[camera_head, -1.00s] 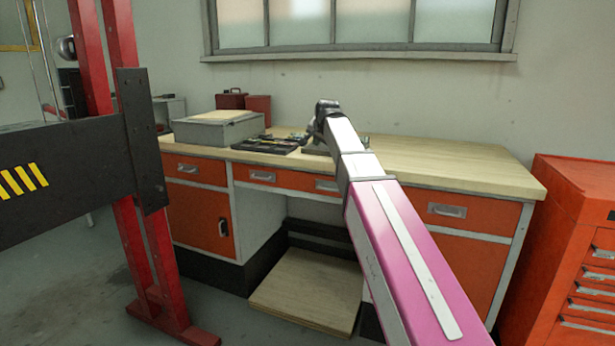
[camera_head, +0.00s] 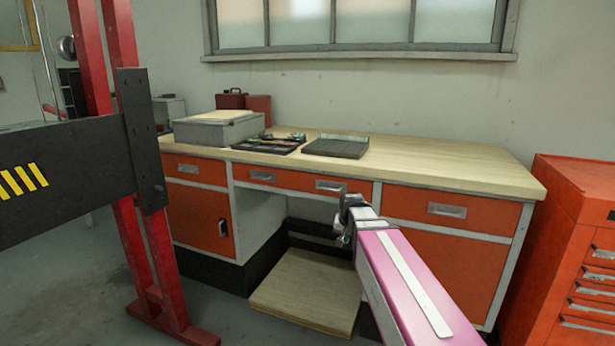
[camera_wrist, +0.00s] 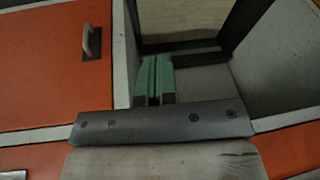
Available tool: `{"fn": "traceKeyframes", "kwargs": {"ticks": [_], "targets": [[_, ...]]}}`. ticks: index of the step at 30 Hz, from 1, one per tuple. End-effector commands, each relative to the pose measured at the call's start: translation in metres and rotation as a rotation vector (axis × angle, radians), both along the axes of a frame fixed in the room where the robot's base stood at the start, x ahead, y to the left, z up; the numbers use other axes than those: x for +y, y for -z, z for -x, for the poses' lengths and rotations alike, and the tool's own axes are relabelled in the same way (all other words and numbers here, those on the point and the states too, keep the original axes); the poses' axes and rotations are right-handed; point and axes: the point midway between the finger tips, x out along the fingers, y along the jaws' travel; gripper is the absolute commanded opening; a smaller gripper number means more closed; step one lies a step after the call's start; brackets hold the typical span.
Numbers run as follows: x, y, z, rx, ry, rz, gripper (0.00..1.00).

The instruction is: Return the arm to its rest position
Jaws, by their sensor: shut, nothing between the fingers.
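My arm reaches in from the lower right in the head view, and its end (camera_head: 352,212) hangs low in front of the workbench (camera_head: 450,165). The end overlaps the drawer fronts and the opening under the bench top. In the wrist view my gripper (camera_wrist: 153,78) shows as two green fingers side by side, shut and empty. They point toward the opening between the orange cabinet fronts. In the head view the fingers are too small to make out.
A dark tray (camera_head: 337,148) and a tool tray (camera_head: 268,145) lie on the bench beside a grey box (camera_head: 218,128). A red lift post (camera_head: 150,250) stands left, an orange tool cabinet (camera_head: 575,240) right. A wooden platform (camera_head: 303,290) sits under the bench.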

Motion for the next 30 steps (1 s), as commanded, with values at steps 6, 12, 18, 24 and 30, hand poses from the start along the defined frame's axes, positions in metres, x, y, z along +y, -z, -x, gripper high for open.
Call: {"fn": "traceKeyframes", "kwargs": {"ticks": [6,12,18,24,30], "targets": [[-0.025,0.070,0.076,0.127,-0.085,0.043,0.00],[-0.041,0.117,0.137,0.230,-0.160,0.065,0.00],[-0.049,0.139,0.171,0.288,-0.205,0.072,0.00],[-0.051,0.143,0.176,0.298,-0.215,0.072,0.00],[-0.051,0.143,0.176,0.297,-0.215,0.073,0.00]]}}
